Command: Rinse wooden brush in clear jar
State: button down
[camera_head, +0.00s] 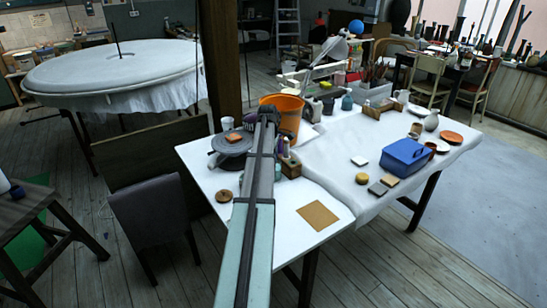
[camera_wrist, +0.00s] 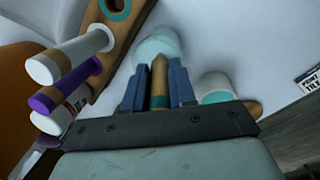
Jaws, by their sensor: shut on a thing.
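My gripper (camera_wrist: 157,82) has its two blue-grey fingers closed around a slim wooden brush (camera_wrist: 159,70) in the wrist view. The brush points away from the palm, with its tapered tip at a pale, see-through round thing that looks like the clear jar (camera_wrist: 156,42). The tip overlaps the jar in the picture; I cannot tell whether it is inside. In the head view my arm reaches over the white table (camera_head: 318,243), and the fingers, brush and jar cannot be made out there.
A wooden rack (camera_wrist: 122,32) with white and purple bottles (camera_wrist: 62,92) stands left of the fingers. A white cup with teal inside (camera_wrist: 216,90) is close on the right. An orange bucket (camera_head: 290,103) is beside the arm. A blue box (camera_head: 405,156) stands farther right.

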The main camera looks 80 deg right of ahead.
dwell(0.3)
jog(key=shift+r, duration=3.3)
jog(key=shift+r, duration=0.15)
jog(key=shift+r, duration=1.4)
